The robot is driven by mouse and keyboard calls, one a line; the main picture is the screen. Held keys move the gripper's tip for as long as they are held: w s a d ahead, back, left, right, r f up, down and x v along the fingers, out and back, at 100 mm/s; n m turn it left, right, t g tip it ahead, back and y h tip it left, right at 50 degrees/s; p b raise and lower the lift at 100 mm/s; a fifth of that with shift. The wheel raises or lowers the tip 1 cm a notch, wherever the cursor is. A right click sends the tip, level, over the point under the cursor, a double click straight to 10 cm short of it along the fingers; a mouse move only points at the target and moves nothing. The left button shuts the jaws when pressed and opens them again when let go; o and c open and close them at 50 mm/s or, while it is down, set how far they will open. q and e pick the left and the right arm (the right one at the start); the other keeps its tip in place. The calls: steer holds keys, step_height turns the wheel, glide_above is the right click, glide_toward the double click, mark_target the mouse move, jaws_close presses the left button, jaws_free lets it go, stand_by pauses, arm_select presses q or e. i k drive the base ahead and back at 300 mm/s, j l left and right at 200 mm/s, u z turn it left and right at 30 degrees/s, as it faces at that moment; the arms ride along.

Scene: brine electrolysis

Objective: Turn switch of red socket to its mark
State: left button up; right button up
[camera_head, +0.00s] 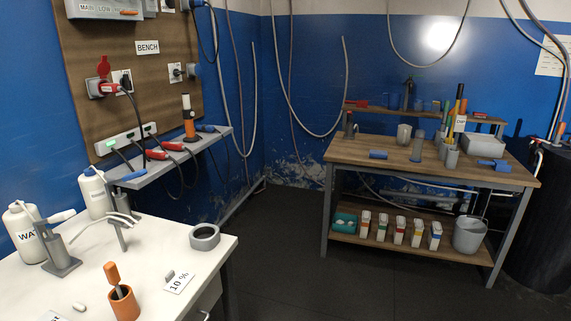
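The red socket (102,87) is on the brown wall board (130,50) at the upper left, under the BENCH sign. Neither of my grippers is in view.
A grey wall shelf (195,146) with cables and red and blue connectors lies below the board. A wooden workbench (340,150) stands right; the floor between is clear.

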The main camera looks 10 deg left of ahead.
mark_target(125, 81)
steer(key=i+j+u, duration=0.1)
steer(key=i+u, duration=0.65)
steer(key=i+l+u, duration=0.15)
steer(key=i+u, duration=0.25)
steer(key=i+l+u, duration=0.15)
steer(key=l, duration=0.3)
steer(key=i+l+u, duration=0.2)
steer(key=l, duration=0.25)
steer(key=l+u, duration=0.15)
steer(key=l, duration=0.35)
steer(key=i+l+u, duration=0.15)
steer(key=l, duration=0.35)
steer(key=k, duration=0.05)
